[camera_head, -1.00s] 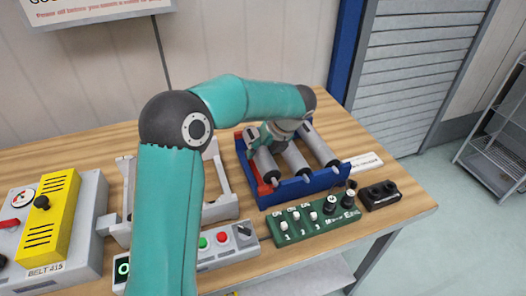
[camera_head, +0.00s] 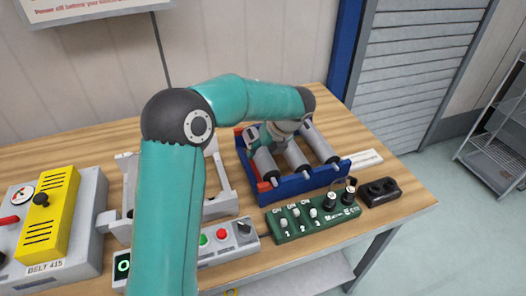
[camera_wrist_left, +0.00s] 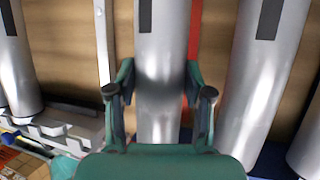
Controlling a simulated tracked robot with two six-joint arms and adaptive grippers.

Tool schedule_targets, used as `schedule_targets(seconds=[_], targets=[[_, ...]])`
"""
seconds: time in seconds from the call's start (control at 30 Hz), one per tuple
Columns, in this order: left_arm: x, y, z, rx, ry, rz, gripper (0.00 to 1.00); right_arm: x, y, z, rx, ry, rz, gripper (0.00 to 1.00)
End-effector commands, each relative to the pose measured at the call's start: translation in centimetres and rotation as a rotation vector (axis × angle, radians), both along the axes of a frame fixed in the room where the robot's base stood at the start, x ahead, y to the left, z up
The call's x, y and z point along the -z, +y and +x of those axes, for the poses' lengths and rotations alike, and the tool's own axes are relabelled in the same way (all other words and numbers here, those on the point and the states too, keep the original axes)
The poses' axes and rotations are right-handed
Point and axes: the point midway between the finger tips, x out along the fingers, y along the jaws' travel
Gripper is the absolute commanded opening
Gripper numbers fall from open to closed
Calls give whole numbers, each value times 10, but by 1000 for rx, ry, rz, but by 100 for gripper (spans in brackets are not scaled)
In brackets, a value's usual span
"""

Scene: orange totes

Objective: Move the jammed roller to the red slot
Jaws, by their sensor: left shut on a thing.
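The blue rack (camera_head: 312,181) stands on the right part of the table and bears grey metal rollers. The red slot (camera_head: 263,186) is at its left end, with red showing beside and below the leftmost roller (camera_head: 265,163). My left gripper (camera_head: 265,138) comes over the rack from behind, shut on this roller. In the left wrist view my gripper's fingers (camera_wrist_left: 160,98) close on both sides of the roller (camera_wrist_left: 160,45), and a red strip shows just right of it. Whether the roller is seated is hidden. My right gripper is not in view.
Two other rollers (camera_head: 295,154) (camera_head: 321,143) lie close to the right in the rack. A grey frame (camera_head: 222,203) stands left of it. A green switch box (camera_head: 312,217) and a black box (camera_head: 379,192) are in front. The yellow-and-grey belt unit (camera_head: 52,215) is far left.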

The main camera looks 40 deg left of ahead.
Motion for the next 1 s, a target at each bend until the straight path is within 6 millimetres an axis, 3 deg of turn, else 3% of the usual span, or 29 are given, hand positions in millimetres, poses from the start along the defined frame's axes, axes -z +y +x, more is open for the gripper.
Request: schedule_targets(seconds=[0.97,1.0], targets=[[7,0,1,1,0,2,0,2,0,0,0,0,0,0],[6,0,1,1,-1,2,56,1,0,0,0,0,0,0]])
